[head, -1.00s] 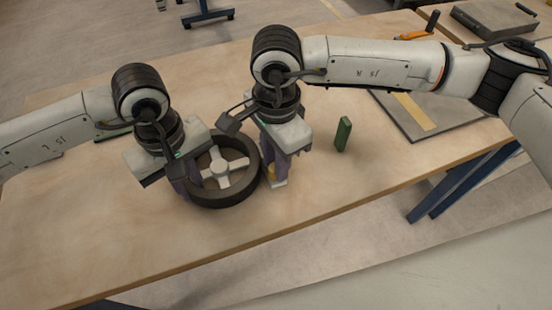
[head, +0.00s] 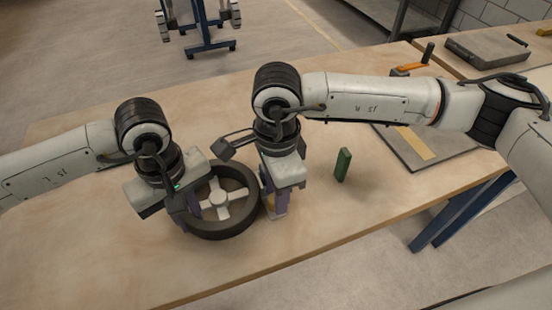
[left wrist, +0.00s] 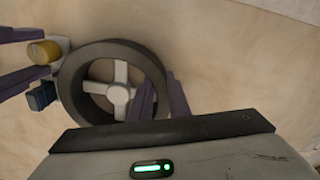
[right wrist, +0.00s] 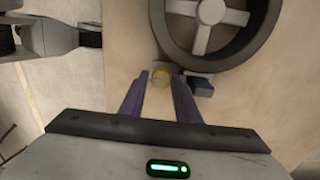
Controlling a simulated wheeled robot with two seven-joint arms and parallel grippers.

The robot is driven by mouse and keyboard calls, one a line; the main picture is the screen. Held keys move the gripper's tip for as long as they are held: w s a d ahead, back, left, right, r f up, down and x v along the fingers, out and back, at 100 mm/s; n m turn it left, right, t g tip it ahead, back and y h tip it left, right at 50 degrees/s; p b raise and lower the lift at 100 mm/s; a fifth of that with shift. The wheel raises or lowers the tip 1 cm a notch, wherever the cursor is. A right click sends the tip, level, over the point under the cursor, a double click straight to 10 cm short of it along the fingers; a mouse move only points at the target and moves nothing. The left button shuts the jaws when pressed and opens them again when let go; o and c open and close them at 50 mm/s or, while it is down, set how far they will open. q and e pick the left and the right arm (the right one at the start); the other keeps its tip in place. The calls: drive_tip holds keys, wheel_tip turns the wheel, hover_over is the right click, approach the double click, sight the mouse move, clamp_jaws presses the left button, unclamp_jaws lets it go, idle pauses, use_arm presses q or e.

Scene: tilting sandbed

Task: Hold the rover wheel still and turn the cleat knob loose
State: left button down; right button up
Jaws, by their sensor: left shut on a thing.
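The rover wheel (head: 225,230), a dark tyre with pale spokes, lies flat on the wooden table. It also shows in the left wrist view (left wrist: 75,85) and right wrist view (right wrist: 200,62). My left gripper (left wrist: 158,88) is shut on its rim, one finger inside and one outside. The yellow cleat knob (right wrist: 160,76) sits beside the wheel on a small pale base; it also shows in the left wrist view (left wrist: 43,52). My right gripper (right wrist: 160,84) is open, its fingertips on either side of the knob, with gaps visible. In the head view the knob is mostly hidden by the gripper.
A dark blue block (right wrist: 200,86) is close beside the knob and wheel. A green upright block (head: 343,165) stands to the right on the table. A grey board (head: 460,150) with a yellow strip lies farther right. The table's front is clear.

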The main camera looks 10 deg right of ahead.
use_arm(q)
drive_tip(key=shift+s, duration=0.15)
use_arm(e)
drive_tip(key=m, duration=0.5)
drive_tip(key=shift+w+d+m, duration=0.1)
drive_tip(key=shift+d+m, duration=0.05)
drive_tip(key=shift+m, duration=0.15)
drive_tip(key=m, duration=1)
drive_tip(key=shift+m, duration=0.3)
drive_tip(key=m, duration=0.5)
drive_tip(key=shift+a, duration=0.25)
wheel_tip(320, 180, up, 12)
drive_tip(key=shift+s, duration=0.2)
drive_tip(key=shift+f+m, duration=0.1)
drive_tip(key=shift+m, duration=0.3)
drive_tip(key=shift+f, duration=0.1)
wheel_tip(320, 180, down, 12)
drive_tip(key=shift+d+r, duration=0.1)
